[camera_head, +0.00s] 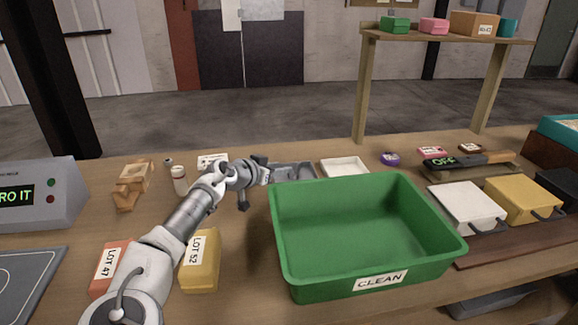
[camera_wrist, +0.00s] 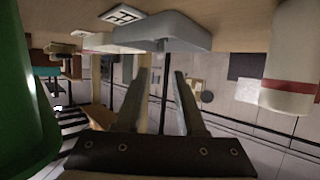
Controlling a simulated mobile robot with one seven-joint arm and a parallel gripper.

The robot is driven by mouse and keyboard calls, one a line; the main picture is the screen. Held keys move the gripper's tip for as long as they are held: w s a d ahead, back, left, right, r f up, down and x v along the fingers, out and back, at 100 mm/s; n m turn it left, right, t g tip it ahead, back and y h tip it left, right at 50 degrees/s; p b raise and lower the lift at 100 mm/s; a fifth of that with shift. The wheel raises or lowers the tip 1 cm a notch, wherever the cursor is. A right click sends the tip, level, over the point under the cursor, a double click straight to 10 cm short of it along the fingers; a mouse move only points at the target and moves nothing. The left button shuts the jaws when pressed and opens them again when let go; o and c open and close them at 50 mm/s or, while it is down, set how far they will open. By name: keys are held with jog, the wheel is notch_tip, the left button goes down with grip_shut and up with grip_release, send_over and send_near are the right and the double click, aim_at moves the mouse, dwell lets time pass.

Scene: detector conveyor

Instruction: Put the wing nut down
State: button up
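I cannot make out a wing nut in either view. My gripper (camera_head: 262,170) is beside the small grey tray (camera_head: 292,173), behind the left part of the green bin marked CLEAN (camera_head: 372,282). In the wrist view, the two fingers of my gripper (camera_wrist: 161,78) stand apart, and I see nothing held between them. A thin dark line in the gap looks like part of the background. The grey tray's wall (camera_wrist: 165,32) shows just beyond the fingertips. Most of the grey tray's inside is hidden.
A white bottle (camera_head: 179,182), a card (camera_head: 212,160) and wooden blocks (camera_head: 133,182) stand left. LOT 47 (camera_head: 108,262) and LOT 52 (camera_head: 200,262) boxes flank my arm. A white tray (camera_head: 345,168) lies behind the bin. White (camera_head: 466,205) and yellow (camera_head: 520,198) containers are right.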

jog(key=v, duration=0.4)
